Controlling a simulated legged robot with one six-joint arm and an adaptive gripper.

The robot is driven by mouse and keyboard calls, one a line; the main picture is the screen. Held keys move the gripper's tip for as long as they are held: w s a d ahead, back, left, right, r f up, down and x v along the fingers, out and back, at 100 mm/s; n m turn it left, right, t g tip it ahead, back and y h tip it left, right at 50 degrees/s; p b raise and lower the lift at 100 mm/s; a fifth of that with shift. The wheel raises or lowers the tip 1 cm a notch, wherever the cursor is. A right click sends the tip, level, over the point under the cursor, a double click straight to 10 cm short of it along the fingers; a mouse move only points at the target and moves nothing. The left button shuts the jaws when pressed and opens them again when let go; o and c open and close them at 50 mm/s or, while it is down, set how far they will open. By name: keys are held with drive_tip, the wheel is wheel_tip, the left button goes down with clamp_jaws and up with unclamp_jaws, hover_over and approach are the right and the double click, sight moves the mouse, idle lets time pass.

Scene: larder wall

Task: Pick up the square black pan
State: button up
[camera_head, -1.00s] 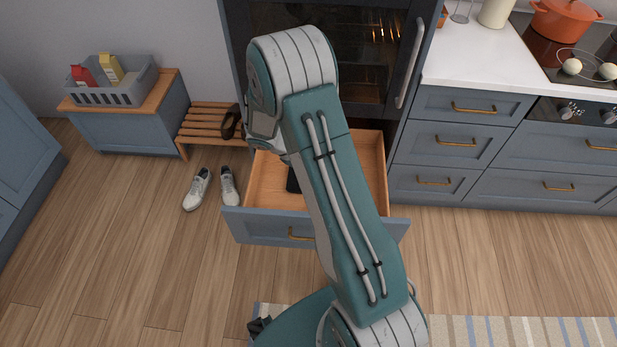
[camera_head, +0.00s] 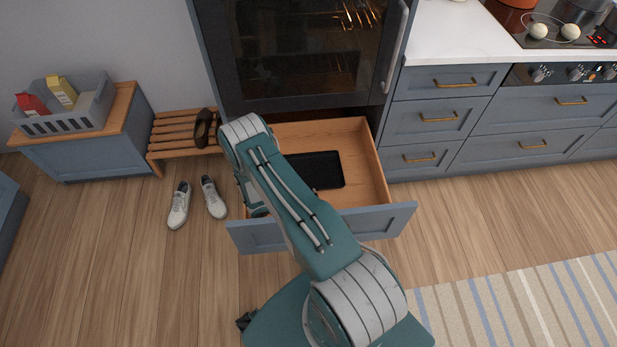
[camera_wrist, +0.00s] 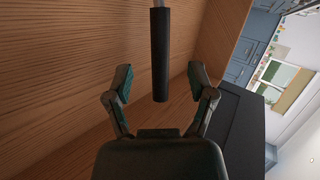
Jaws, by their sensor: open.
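The square black pan (camera_head: 322,170) lies flat in the open wooden drawer (camera_head: 376,178) below the oven. My arm covers the pan's left side in the head view, and its handle does not show there. In the wrist view, a black handle (camera_wrist: 160,55) with a grey metal stem runs down from the top edge. My gripper (camera_wrist: 159,74) is open, with one finger on each side of the handle's end in that picture. I see no clear contact, and the depth between them is hard to judge. The head view does not show the fingers.
The drawer's wooden walls surround the pan. The oven (camera_head: 305,50) stands above and behind it. A slatted bench (camera_head: 180,130) and white shoes (camera_head: 179,205) are at left. A dark slab (camera_wrist: 236,125) shows beside the right finger.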

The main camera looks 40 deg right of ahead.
drive_tip(key=x, duration=0.6)
drive_tip(key=shift+s+f, duration=0.15)
drive_tip(key=shift+f, duration=0.05)
clamp_jaws()
